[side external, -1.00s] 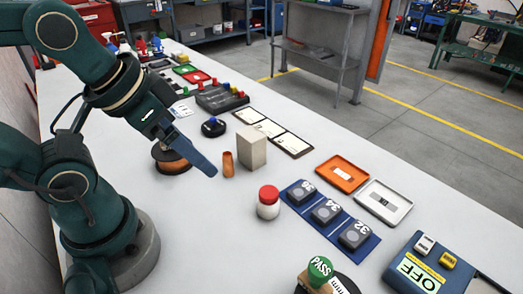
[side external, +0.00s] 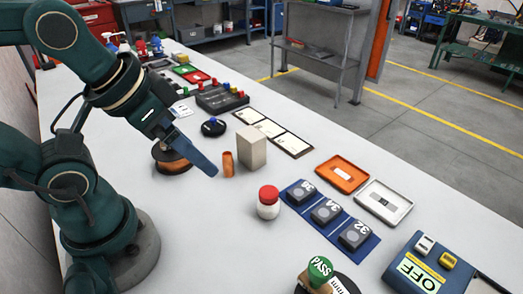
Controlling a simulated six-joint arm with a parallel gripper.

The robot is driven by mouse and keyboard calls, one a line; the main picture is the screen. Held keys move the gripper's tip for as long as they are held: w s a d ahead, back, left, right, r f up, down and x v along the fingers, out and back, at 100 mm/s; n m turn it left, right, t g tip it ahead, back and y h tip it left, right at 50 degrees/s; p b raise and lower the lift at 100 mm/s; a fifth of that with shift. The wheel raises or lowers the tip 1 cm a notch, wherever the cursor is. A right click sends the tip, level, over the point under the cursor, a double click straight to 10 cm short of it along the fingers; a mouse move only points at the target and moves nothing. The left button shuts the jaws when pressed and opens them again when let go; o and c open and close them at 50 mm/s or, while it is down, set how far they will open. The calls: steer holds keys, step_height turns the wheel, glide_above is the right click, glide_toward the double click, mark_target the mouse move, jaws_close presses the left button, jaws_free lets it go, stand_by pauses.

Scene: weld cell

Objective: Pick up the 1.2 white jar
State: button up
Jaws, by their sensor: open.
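A small white jar (side external: 268,210) with a red lid stands upright on the white bench, near the middle of the side external view. I cannot read any 1.2 marking on it. My gripper (side external: 208,168) is open and seen from the side, its blue fingers overlapping in the picture. It is above the bench, up and to the left of the jar, apart from it, and holds nothing that I can see.
A copper-coloured spool (side external: 172,163) is partly hidden behind my gripper. A copper cylinder (side external: 228,164) and a beige block (side external: 251,150) stand nearby. Right of the jar is a blue tray (side external: 347,256) with numbered grey blocks. A green PASS stamp (side external: 320,268) is at the front.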

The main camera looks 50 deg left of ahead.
steer(key=shift+c, duration=0.7)
